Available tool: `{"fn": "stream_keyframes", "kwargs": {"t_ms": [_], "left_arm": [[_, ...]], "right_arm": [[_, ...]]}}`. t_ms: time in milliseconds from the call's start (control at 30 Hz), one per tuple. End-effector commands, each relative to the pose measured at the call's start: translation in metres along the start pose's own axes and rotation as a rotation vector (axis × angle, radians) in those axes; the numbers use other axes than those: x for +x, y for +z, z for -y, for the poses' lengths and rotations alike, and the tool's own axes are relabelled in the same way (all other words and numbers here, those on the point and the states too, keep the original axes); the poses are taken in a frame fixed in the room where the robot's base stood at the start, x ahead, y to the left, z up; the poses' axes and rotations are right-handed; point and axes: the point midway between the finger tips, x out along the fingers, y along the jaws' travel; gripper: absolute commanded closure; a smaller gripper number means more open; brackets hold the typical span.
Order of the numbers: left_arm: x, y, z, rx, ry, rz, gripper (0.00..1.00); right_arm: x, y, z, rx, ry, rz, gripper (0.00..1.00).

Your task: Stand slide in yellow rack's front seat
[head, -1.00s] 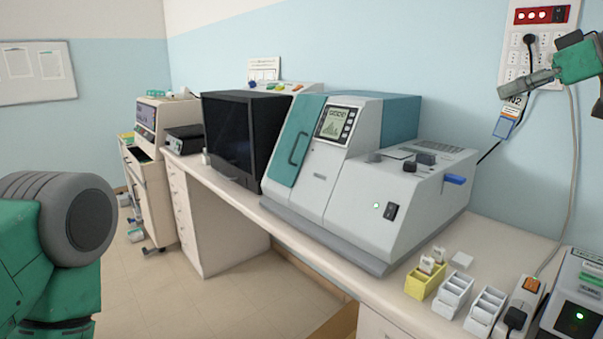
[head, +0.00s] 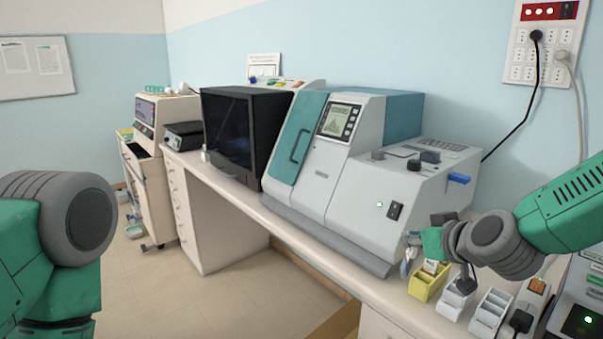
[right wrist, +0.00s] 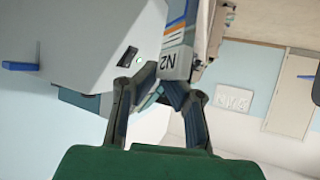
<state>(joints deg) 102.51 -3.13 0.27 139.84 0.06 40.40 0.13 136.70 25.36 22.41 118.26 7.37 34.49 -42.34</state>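The yellow rack (head: 420,291) stands on the bench in the head view, with at least one slide (head: 431,267) upright in it. My right gripper (head: 425,247) is low over its back left side, its fingertips partly hidden by its own hand. A slide (head: 408,260) with a blue part hangs from it at the rack's left edge. I cannot tell whether the slide touches the rack. My left gripper is not in view.
The large grey machine (head: 345,240) stands close behind and left. The bench edge lies in front.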

Motion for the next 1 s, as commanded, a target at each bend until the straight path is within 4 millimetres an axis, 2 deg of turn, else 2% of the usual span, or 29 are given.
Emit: {"fn": "stream_keyframes", "kwargs": {"t_ms": [33,200,400,533,700,1000], "left_arm": [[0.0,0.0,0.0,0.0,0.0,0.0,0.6],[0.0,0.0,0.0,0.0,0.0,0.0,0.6],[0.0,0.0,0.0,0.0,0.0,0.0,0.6],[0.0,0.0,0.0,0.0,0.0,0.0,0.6],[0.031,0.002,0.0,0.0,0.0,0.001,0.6],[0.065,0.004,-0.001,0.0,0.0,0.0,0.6]], "right_arm": [[-0.001,0.028,0.008,0.019,0.024,0.013,1.0],[-0.014,0.094,0.02,0.074,0.123,0.01,1.0],[-0.041,0.144,0.026,0.115,0.203,0.004,1.0],[-0.06,0.17,0.028,0.136,0.241,0.003,1.0],[-0.042,0.191,0.026,0.134,0.241,-0.005,1.0],[-0.026,0.22,0.026,0.134,0.241,-0.007,1.0]]}}
